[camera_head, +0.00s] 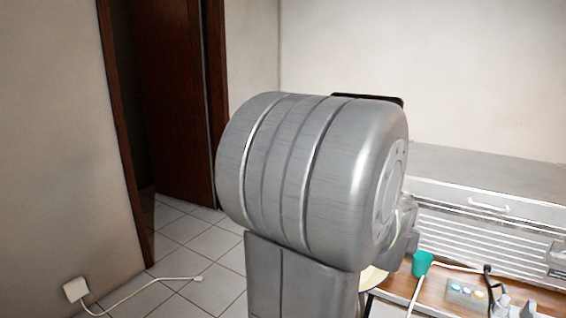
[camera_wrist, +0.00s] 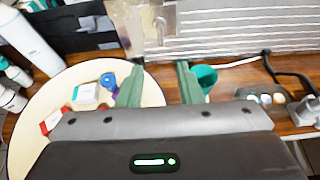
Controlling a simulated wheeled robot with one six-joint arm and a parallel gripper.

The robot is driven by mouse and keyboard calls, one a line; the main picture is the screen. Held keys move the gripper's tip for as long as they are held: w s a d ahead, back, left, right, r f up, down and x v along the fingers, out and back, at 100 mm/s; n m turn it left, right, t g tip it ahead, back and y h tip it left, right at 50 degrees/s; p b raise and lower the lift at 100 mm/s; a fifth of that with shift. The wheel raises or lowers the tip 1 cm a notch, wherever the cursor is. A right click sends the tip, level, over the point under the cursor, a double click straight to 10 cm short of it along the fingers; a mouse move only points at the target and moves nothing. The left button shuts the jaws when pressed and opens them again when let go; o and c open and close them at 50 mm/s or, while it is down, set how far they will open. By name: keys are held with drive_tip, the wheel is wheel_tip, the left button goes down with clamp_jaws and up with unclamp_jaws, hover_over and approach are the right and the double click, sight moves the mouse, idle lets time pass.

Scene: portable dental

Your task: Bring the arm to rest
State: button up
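My gripper (camera_wrist: 160,72) shows in the wrist view as two green fingers with a clear gap between them. It is open, and nothing shows held between the fingers. It hangs over the wooden counter by the edge of a round cream tray. In the head view my large grey arm joint fills the middle and hides the gripper.
A teal cup (camera_wrist: 207,75) stands right beside the right finger. The round tray (camera_wrist: 70,76) holds small boxes and a blue item (camera_wrist: 108,81). White bottles stand at left. A power strip (camera_head: 465,292) and cables lie at right. A grey metal case (camera_head: 480,172) stands behind.

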drive_tip(key=w+d+f+n+h+b, duration=0.1)
drive_tip(key=w+d+f, duration=0.1)
drive_tip(key=w, duration=0.3)
drive_tip(key=w+d+f+n+g+h+b, duration=0.1)
drive_tip(key=w+d+f+n+b, duration=0.1)
drive_tip(key=w+d, duration=0.3)
drive_tip(key=shift+w+f+b, duration=0.25)
drive_tip(key=shift+f+b, duration=0.05)
drive_tip(key=shift+f, duration=0.4)
drive_tip(key=shift+a+r, duration=0.1)
